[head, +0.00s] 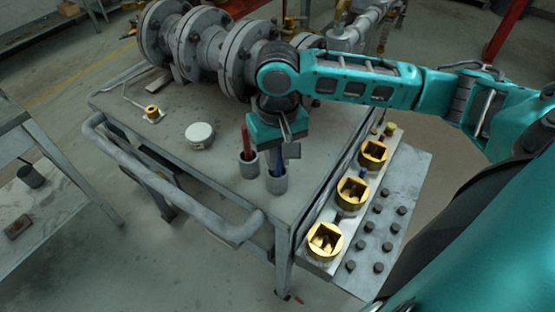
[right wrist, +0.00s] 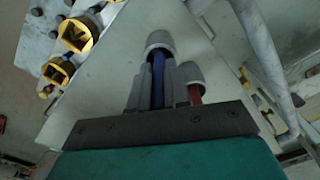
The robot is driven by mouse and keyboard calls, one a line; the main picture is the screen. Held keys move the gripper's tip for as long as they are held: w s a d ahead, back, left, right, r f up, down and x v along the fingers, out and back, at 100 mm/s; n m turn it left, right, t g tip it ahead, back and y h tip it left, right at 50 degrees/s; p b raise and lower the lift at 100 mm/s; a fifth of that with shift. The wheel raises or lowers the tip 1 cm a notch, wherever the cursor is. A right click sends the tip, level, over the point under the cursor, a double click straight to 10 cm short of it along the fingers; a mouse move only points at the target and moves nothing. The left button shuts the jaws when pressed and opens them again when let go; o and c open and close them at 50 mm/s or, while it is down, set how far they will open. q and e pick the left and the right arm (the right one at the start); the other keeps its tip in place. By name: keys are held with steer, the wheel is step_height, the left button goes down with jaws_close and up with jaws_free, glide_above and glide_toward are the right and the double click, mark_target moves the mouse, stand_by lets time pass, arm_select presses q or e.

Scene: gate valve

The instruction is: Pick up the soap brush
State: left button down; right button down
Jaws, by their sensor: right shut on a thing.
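A blue-handled brush (right wrist: 158,72) stands in a grey cup (head: 277,182) near the front corner of the cart top. Its lower end is hidden in the cup, so I cannot see the bristles or whether it is the soap brush. A red-handled tool (head: 246,141) stands in a second grey cup (head: 248,166) just to the left. My right gripper (head: 286,150) is over the right cup, with its fingers on both sides of the blue handle, shut on it. The right wrist view shows the fingers (right wrist: 157,88) close around it. My left gripper is not in view.
The grey cart top (head: 200,165) bears a large flanged valve (head: 205,45) at the back, a round white-topped object (head: 199,134) and a small brass piece (head: 152,112). A side shelf holds several brass blocks (head: 352,192) and dark bolts. A rail (head: 170,190) runs along the front.

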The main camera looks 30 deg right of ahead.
steer(key=shift+r, duration=0.1)
step_height(320, 180, up, 20)
steer(key=p, duration=0.4)
steer(key=shift+f+p, duration=0.25)
steer(key=shift+p, duration=0.15)
